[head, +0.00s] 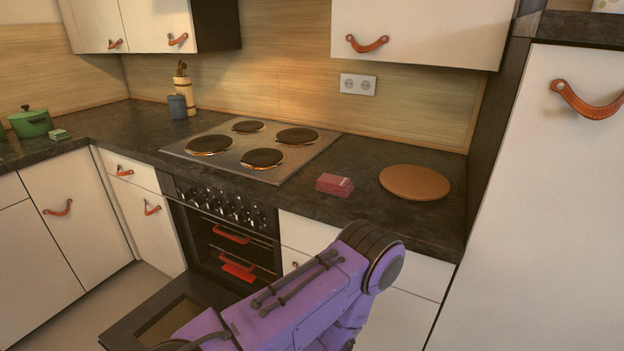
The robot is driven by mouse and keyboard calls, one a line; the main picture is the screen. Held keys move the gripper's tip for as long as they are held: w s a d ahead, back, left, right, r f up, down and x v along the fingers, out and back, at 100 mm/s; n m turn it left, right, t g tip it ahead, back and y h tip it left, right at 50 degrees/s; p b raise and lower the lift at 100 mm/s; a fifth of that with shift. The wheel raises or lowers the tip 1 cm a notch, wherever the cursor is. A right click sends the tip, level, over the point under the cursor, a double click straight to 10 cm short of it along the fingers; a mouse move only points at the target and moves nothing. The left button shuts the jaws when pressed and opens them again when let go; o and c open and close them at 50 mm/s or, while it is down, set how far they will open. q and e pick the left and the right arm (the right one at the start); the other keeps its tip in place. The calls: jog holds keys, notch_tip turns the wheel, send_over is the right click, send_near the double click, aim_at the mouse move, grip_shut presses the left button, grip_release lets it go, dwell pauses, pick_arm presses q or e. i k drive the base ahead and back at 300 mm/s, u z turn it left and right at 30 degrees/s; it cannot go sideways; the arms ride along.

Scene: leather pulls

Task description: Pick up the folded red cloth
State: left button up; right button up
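The folded red cloth (335,184) lies on the dark countertop (372,212), right of the stove and left of a round brown board. It looks like a small stack of pinkish-red layers, and nothing covers it. A purple arm of mine rises from the bottom of the head view, in front of the counter and below the cloth. Neither of my grippers shows, and nothing of mine is seen touching the cloth.
The cooktop (255,148) has several dark plates, some with an orange glow at the rim. The oven door (160,315) hangs open below. A round brown board (414,182) lies right of the cloth. A tall white cabinet (545,200) bounds the counter's right end.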

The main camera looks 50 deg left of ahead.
aim_at(341, 186)
jog(key=u, duration=1.95)
